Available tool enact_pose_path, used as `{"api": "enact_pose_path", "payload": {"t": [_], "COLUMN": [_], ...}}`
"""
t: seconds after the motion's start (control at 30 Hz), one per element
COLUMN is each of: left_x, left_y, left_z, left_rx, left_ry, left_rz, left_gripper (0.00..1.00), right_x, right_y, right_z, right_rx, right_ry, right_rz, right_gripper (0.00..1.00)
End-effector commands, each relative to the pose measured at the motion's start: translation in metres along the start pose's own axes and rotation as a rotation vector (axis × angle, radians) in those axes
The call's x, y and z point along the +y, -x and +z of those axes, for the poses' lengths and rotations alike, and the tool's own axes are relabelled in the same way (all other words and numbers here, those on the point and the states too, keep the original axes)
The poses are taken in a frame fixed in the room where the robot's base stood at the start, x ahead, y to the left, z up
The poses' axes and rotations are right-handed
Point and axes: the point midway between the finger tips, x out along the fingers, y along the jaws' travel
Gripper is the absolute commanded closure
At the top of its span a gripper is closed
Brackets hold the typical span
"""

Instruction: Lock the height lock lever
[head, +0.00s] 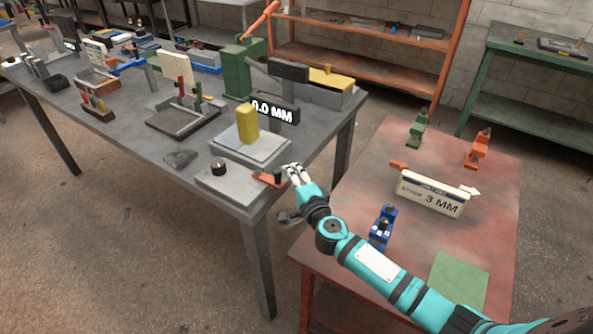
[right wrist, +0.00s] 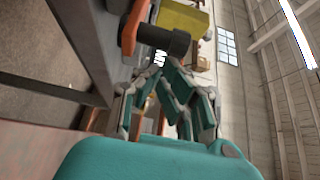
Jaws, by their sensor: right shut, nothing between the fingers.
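The height lock lever, an orange bar (head: 268,180) with a dark upright knob (head: 278,174), sits on the flat grey base plate (head: 225,187) at the near corner of the grey bench. In the right wrist view the orange bar (right wrist: 133,25) and its dark cylindrical knob (right wrist: 170,42) are close ahead. My right gripper (head: 293,172) is shut and empty, just right of the knob; whether it touches is unclear. Its folded fingers also show in the wrist view (right wrist: 165,75). My left gripper is not in view.
A yellow block (head: 247,123) stands on a plate behind the lever, near a "0.0 MM" display (head: 271,112). A black round knob (head: 218,168) is left of the lever. The red table (head: 480,225) holds a "3 MM" sign (head: 432,194) and a blue fixture (head: 382,228).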

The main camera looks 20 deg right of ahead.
Motion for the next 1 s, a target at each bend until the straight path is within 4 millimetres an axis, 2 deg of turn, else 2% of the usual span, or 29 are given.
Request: {"api": "enact_pose_path", "payload": {"t": [1.0], "left_x": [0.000], "left_y": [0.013], "left_z": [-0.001], "left_rx": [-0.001], "left_ry": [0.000], "left_rz": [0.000], "left_gripper": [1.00], "right_x": [0.000], "right_y": [0.008], "right_z": [0.008], "right_rx": [0.120], "right_ry": [-0.002], "right_rz": [0.001], "right_gripper": [1.00]}}
